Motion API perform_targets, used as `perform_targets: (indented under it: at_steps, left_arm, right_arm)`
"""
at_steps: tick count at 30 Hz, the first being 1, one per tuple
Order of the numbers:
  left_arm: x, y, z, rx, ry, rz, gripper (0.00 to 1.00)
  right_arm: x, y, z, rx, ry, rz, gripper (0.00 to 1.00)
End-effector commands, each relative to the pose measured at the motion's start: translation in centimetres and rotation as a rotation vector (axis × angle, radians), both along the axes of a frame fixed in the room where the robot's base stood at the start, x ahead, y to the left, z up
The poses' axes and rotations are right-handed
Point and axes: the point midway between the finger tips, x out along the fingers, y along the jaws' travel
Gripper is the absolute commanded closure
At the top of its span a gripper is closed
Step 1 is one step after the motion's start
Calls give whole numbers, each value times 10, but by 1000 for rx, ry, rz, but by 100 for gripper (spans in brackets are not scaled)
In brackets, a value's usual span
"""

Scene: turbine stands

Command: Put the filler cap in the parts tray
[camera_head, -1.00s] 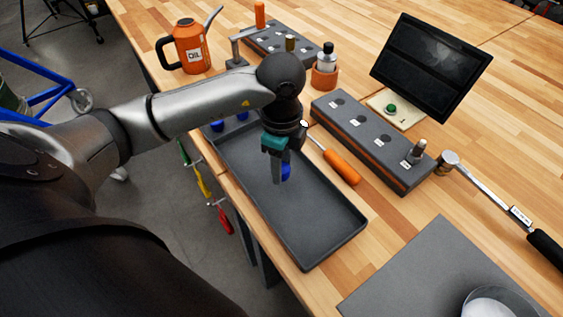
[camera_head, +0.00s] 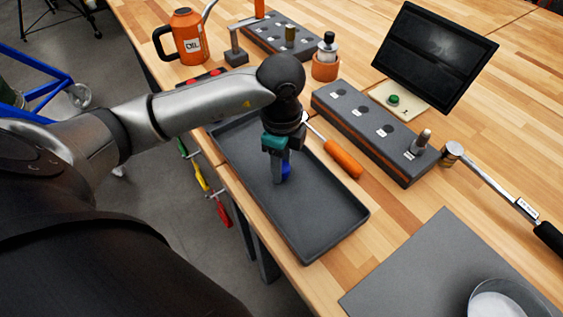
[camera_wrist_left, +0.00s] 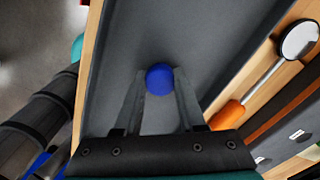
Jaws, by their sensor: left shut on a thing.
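The blue filler cap (camera_head: 286,171) is held between the fingers of my left gripper (camera_head: 281,176), over the dark grey parts tray (camera_head: 320,222). In the left wrist view the round blue cap (camera_wrist_left: 160,79) sits between the two fingertips (camera_wrist_left: 160,84), with the tray floor (camera_wrist_left: 210,40) behind it. The gripper is shut on the cap. I cannot tell whether the cap touches the tray floor. My right gripper is not in view.
A grey block with holes (camera_head: 372,128), a monitor (camera_head: 436,55) and a torque wrench (camera_head: 490,184) lie farther right. An orange oil can (camera_head: 187,37) stands behind my arm. A grey mat (camera_head: 430,265) is in front.

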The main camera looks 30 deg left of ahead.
Motion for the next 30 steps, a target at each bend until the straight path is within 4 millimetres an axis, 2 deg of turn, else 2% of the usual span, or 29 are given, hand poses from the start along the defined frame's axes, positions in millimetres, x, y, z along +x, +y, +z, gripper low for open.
perform_targets:
  at_steps: [1,10,15,18,26,30]
  left_arm:
    - [0,0,-1,0,0,0,58]
    - [0,0,0,0,0,0,26]
    - [0,0,0,0,0,0,26]
    - [0,0,0,0,0,0,16]
    - [0,0,0,0,0,0,16]
    - [0,0,7,0,0,0,16]
  right_arm:
    - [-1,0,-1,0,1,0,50]
    - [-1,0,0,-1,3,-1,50]
    - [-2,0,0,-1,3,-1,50]
    - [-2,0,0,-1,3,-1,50]
    - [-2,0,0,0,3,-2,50]
    - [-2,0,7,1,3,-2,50]
